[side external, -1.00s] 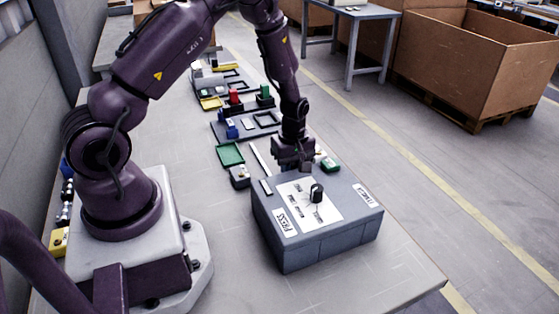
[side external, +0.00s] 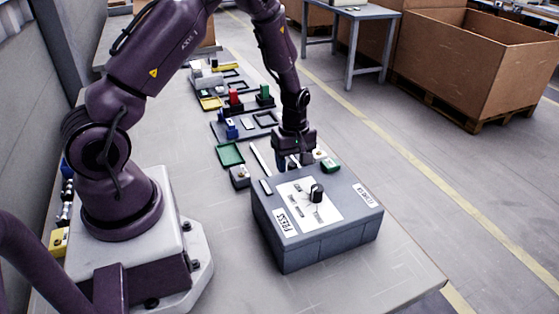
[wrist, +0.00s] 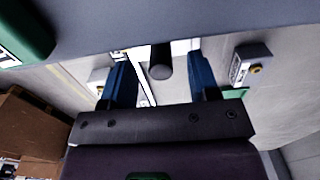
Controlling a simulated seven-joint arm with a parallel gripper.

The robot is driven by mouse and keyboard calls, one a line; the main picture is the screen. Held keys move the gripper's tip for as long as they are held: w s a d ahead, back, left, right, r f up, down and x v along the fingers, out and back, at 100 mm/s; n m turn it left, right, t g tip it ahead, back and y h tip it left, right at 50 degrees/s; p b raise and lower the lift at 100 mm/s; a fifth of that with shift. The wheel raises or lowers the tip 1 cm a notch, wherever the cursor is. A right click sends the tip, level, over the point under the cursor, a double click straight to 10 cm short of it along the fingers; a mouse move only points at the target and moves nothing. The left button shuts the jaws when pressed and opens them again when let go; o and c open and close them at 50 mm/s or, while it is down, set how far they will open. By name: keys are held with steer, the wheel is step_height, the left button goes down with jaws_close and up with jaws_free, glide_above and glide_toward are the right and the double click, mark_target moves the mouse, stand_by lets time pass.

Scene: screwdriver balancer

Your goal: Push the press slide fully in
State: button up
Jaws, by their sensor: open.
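The grey box (side external: 318,243) stands at the front of the bench, with a PRESS label (side external: 285,222) on its top and a black knob (side external: 316,194) on a white panel. My gripper (side external: 295,162) is open, pointing down just beyond the box's far edge. In the wrist view, a dark round-ended peg (wrist: 160,64), which may be the press slide, sticks out beside the box's grey face (wrist: 190,22). It appears between my two blue fingers (wrist: 161,86), with gaps on both sides. I cannot tell its depth or how far in it sits. The side view hides it.
A small grey button box (side external: 239,177) and a green one (side external: 329,165) stand near the gripper. A green tray (side external: 230,154), a white bar (side external: 260,160) and trays with coloured parts lie farther back.

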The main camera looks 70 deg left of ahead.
mark_target(293, 165)
steer(key=shift+r, duration=2.35)
